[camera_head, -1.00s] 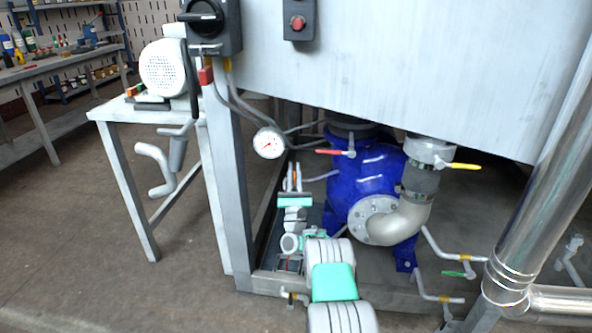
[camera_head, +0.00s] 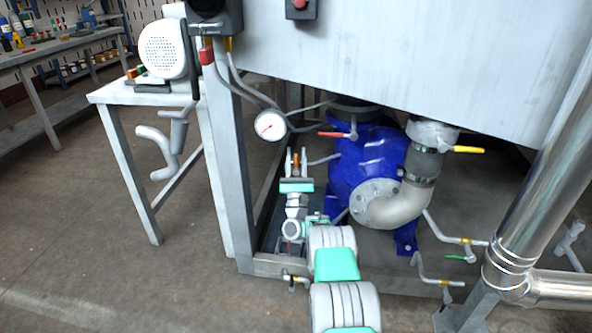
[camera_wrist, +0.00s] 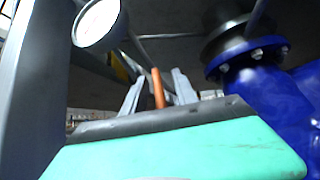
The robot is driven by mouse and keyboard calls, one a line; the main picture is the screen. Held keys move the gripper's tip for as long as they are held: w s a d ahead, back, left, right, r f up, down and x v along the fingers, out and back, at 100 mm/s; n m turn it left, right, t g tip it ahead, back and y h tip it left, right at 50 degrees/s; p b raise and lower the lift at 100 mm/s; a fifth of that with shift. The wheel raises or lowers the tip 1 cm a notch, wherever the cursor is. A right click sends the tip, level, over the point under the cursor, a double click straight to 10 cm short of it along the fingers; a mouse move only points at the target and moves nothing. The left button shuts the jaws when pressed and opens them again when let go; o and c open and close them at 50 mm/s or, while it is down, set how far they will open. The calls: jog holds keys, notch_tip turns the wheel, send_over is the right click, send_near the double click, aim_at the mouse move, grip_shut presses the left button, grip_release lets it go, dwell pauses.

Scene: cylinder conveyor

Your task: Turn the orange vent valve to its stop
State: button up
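The orange valve handle (camera_head: 296,160) is a small upright orange bar beyond the tank frame's post, left of the blue pump. My gripper (camera_head: 296,158) reaches in at it from the front. In the wrist view the orange handle (camera_wrist: 158,88) stands between the two grey fingers of my gripper (camera_wrist: 158,90). A gap shows on each side of the handle, so the fingers look open around it and not closed on it. The valve's body and the handle's lower end are hidden behind my gripper.
A pressure gauge (camera_head: 270,125) hangs close to the left of my gripper, also in the wrist view (camera_wrist: 96,22). The blue pump (camera_head: 372,160) stands close on the right. A grey post (camera_head: 232,180) is at the left. Red (camera_head: 331,134) and yellow (camera_head: 468,150) levers are farther right.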

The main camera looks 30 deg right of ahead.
aim_at(296, 164)
jog(key=shift+v, duration=3.45)
